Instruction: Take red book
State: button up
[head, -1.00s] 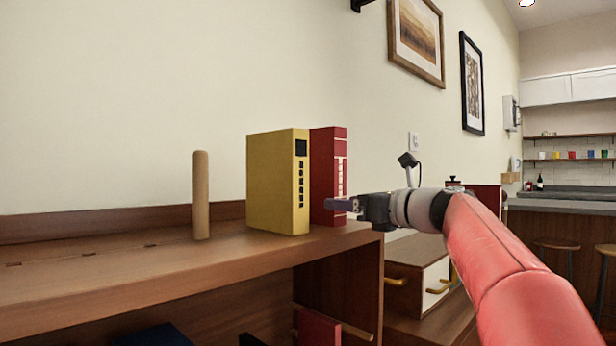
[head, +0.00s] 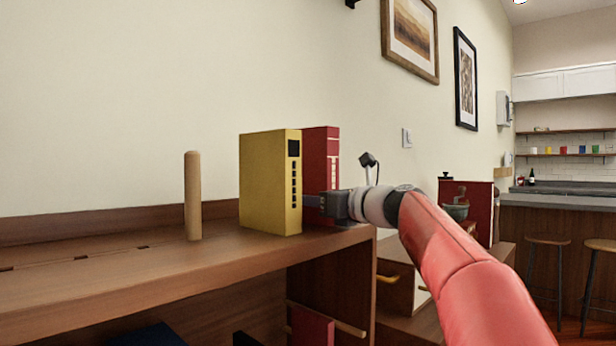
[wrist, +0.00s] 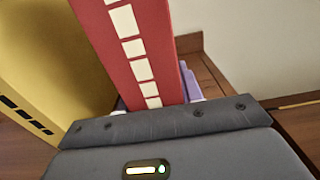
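The red book (head: 321,160) stands upright on the wooden shelf top, right beside the thicker yellow book (head: 270,182). My gripper (head: 312,201) is at the lower part of the red book's spine in the head view. In the wrist view the red book (wrist: 130,45), with pale blocks on its spine, rises between my fingers (wrist: 157,100). A purple finger shows along its right side. Only a small bit of the other finger shows on the left, near the yellow book (wrist: 40,60). The fingers look open around the book, and firm contact is not visible.
A wooden peg (head: 193,196) stands left of the books on the shelf top (head: 120,268). Another red item (head: 312,328) is in the lower compartment. The shelf top left of the peg is clear.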

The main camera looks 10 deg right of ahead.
aim_at(316, 152)
grip_shut()
jog(key=shift+r, duration=0.1)
notch_tip(316, 152, up, 9)
jog(key=shift+p, duration=0.35)
jog(key=shift+r, duration=0.45)
